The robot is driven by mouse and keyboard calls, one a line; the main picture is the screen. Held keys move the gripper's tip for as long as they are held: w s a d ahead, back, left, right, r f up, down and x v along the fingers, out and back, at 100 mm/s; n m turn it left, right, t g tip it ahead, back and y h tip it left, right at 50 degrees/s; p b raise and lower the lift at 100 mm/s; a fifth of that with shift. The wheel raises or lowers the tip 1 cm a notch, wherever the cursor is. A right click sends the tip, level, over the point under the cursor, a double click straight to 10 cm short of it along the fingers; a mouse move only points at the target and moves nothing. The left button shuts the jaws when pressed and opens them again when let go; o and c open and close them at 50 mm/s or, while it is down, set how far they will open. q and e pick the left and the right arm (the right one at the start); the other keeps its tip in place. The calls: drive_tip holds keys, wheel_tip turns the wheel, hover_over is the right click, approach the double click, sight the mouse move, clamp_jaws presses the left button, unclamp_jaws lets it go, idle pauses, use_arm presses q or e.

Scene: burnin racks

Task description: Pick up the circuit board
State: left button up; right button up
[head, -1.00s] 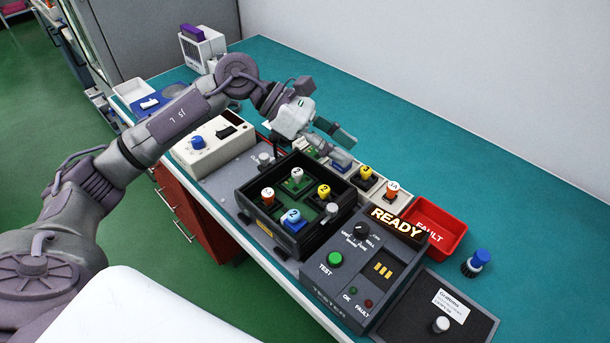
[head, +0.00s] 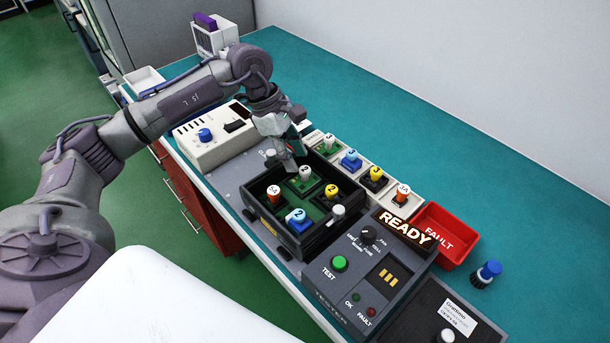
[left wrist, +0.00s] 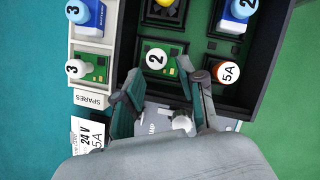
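A green circuit board with a white-topped knob (head: 305,173) sits in the back corner of the black burn-in rack (head: 262,232). In the left wrist view this board (left wrist: 174,52) shows its knob marked 2. My left gripper (head: 294,158) is above that corner, pointing down. In the left wrist view its two fingers (left wrist: 162,88) are apart with nothing between them, and the board lies just beyond their tips. My right gripper is not in view.
A white spares holder (left wrist: 96,22) with several knobbed boards stands beside the rack. A grey tester (head: 318,268) lit READY and a red FAULT bin (head: 457,231) stand to the right. A white power unit (head: 197,152) is to the left.

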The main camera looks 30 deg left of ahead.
sight(304, 169)
use_arm(q)
drive_tip(key=shift+d+f+p, duration=0.3)
drive_tip(key=x, duration=0.1)
drive_tip(key=p+x, duration=0.1)
drive_tip(key=x, duration=0.1)
drive_tip(key=shift+w+d+f, duration=0.2)
drive_tip(key=shift+d+f, duration=0.15)
drive_tip(key=shift+f, duration=0.25)
drive_tip(key=shift+c, duration=0.2)
clamp_jaws()
